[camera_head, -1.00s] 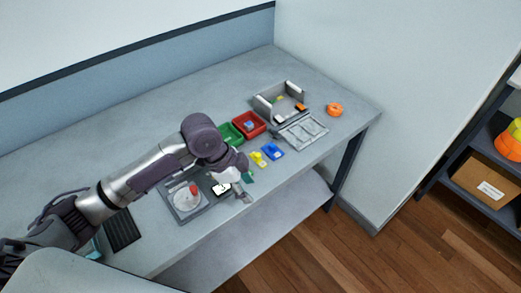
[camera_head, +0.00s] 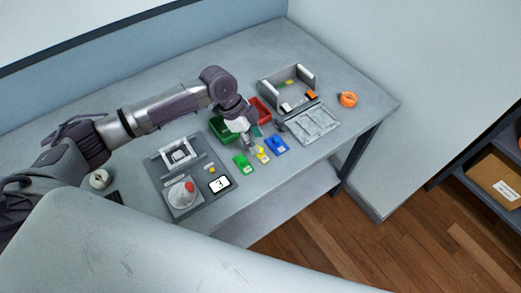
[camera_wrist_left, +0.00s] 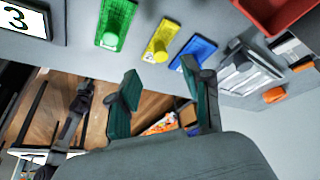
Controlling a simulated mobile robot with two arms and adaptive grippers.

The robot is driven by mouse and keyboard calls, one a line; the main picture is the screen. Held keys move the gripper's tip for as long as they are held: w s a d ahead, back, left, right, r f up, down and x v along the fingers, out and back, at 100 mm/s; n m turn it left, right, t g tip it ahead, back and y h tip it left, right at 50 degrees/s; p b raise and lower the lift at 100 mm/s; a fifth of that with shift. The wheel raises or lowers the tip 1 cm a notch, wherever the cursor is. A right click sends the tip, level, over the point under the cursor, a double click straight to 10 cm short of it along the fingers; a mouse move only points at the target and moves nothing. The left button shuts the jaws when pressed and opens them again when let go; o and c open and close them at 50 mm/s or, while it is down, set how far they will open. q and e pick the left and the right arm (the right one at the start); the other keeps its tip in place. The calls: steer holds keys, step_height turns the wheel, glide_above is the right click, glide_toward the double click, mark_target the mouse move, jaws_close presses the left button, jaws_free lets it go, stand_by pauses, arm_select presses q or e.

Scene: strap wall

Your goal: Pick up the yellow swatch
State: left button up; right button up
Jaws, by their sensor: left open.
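The yellow swatch (camera_head: 262,154) lies on the grey table between a green swatch (camera_head: 243,165) and a blue swatch (camera_head: 278,145). In the left wrist view the yellow swatch (camera_wrist_left: 161,40) lies flat, with a round knob at its near end. My left gripper (camera_head: 252,142) is above the table close behind the yellow swatch. In the left wrist view its two green-padded fingers (camera_wrist_left: 160,84) are apart with nothing between them, and the yellow swatch appears beyond the gap. My right gripper is in neither view.
A green bin (camera_head: 222,131) and a red bin (camera_head: 261,108) stand behind the swatches. A grey open box (camera_head: 268,91) and a grey tray (camera_head: 314,123) are to the right, with an orange ring (camera_head: 348,99). A scale (camera_head: 183,196) and a "3" card (camera_head: 219,184) are to the left.

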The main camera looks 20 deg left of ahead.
arm_select(q)
steer(key=shift+d+f, duration=0.1)
steer(key=shift+f, duration=0.25)
steer(key=p+x, duration=0.1)
steer(key=x, duration=0.2)
steer(key=shift+a+f+p, duration=0.25)
steer(key=shift+p, duration=0.1)
steer(key=shift+w+d+f, duration=0.15)
steer(key=shift+w+f, duration=0.05)
steer(key=shift+f, duration=0.3)
steer(key=shift+r, duration=0.1)
jaws_close()
